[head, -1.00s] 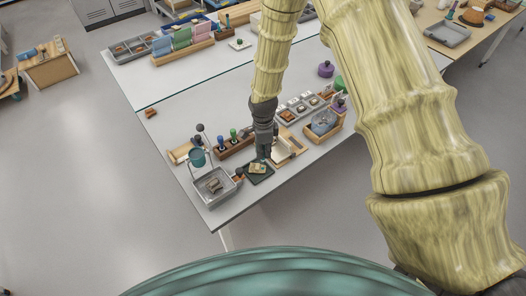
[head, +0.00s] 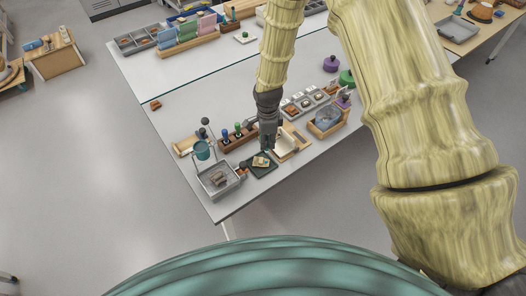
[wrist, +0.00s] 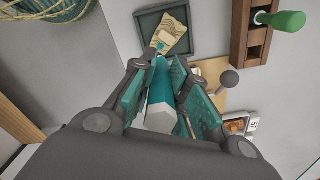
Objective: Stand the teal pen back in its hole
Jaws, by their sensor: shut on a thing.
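My gripper (wrist: 168,78) is shut on the teal pen (wrist: 160,85), which lies between its teal pads in the wrist view. The pen has a teal body and a white section toward the palm. In the head view my gripper (head: 268,148) is above the table beside the dark green tray, and the pen is too small to make out there. A wooden rack (wrist: 239,40) with a green-handled tool (wrist: 285,20) is at the upper right of the wrist view. It also shows in the head view (head: 228,147), left of my gripper. I cannot make out the pen's hole.
The dark green tray (head: 268,172) holds a tan sherd (head: 261,161), just below my gripper. A grey bin (head: 211,191), a teal lamp-like stand (head: 203,150) and a wooden frame (head: 301,138) stand nearby. The table's front edge is close; free tabletop (head: 190,105) lies behind the rack.

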